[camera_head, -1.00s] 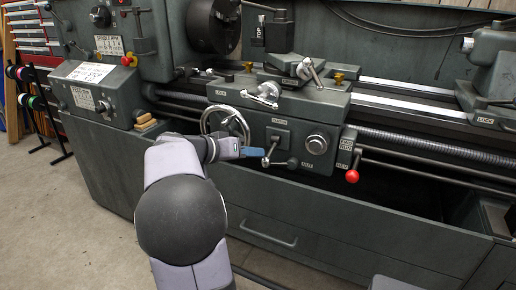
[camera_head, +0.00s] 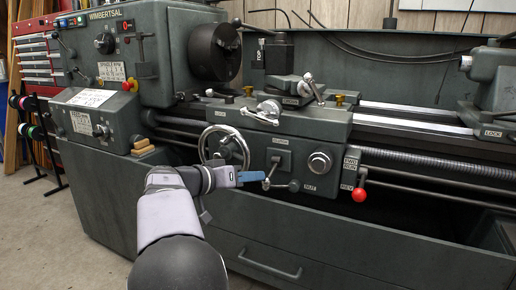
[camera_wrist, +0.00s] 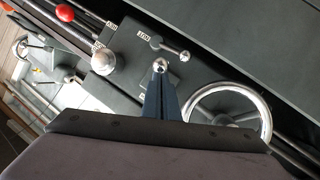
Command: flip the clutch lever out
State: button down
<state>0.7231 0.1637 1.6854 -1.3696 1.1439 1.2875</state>
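The lathe apron (camera_head: 251,160) carries a plate labelled CLUTCH with a slim metal clutch lever (camera_head: 273,169) that slants down to the left. The fingers and palm hide part of the plate.
A handwheel (camera_head: 223,148) stands close to the left of my fingers; it also shows in the wrist view (camera_wrist: 231,108). A round knob (camera_head: 319,162) and a red-balled lever (camera_head: 359,195) are to the right.

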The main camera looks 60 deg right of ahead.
jog(key=shift+f, duration=0.15)
jog(key=w+a+r+p, duration=0.3)
jog(key=w+a+r, duration=0.2)
jog(key=a, duration=0.5)
notch_tip(320, 180, up, 2)
jog(key=shift+w, duration=0.1)
dwell(0.5)
